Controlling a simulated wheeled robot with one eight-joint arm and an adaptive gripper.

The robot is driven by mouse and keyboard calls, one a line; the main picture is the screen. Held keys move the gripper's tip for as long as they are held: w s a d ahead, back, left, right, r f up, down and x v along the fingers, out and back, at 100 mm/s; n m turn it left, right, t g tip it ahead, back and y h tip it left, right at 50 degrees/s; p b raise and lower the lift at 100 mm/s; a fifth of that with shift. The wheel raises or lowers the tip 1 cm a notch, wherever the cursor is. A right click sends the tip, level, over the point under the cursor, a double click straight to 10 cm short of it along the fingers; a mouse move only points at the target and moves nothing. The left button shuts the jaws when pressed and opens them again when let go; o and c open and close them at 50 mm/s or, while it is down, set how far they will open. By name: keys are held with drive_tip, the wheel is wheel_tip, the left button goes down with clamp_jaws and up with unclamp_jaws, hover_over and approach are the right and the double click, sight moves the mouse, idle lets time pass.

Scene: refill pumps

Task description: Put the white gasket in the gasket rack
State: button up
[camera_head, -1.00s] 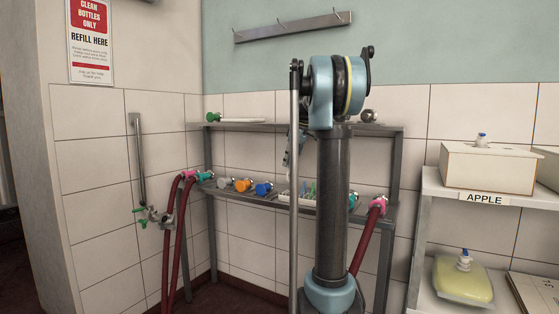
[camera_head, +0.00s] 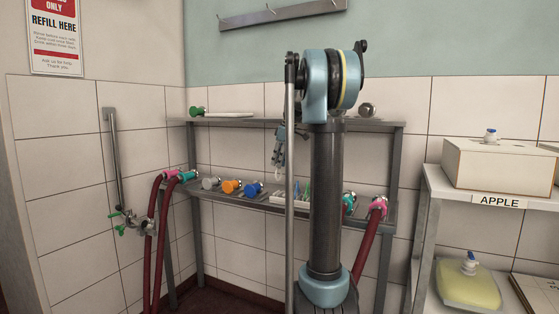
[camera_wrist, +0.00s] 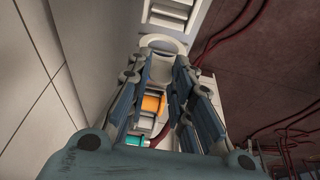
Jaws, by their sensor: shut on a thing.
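The white gasket (camera_wrist: 161,41) is a pale round ring at the fingertips of my gripper (camera_wrist: 163,60) in the wrist view. My gripper is shut on it. A white slotted rack (camera_head: 279,199), which looks like the gasket rack, sits on the lower shelf below the gripper, partly covered by my arm. A pale slotted frame (camera_wrist: 168,12) shows beyond the gasket in the wrist view; it may be this rack.
Silver, orange (camera_head: 231,187) and blue (camera_head: 254,190) fittings stand left of the rack. Red hoses (camera_head: 157,235) hang at the shelf's left; another (camera_head: 370,240) hangs right. A green-ended item (camera_head: 196,111) lies on the upper shelf (camera_head: 240,122). A white box (camera_head: 490,165) stands right.

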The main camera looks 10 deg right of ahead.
sight(279, 178)
drive_tip(key=shift+a+f, duration=0.1)
drive_tip(key=shift+f, duration=3.75)
drive_tip(key=shift+f, duration=0.15)
drive_tip(key=o, duration=0.8)
drive_tip(key=v, duration=1.2)
drive_tip(key=shift+f, duration=0.1)
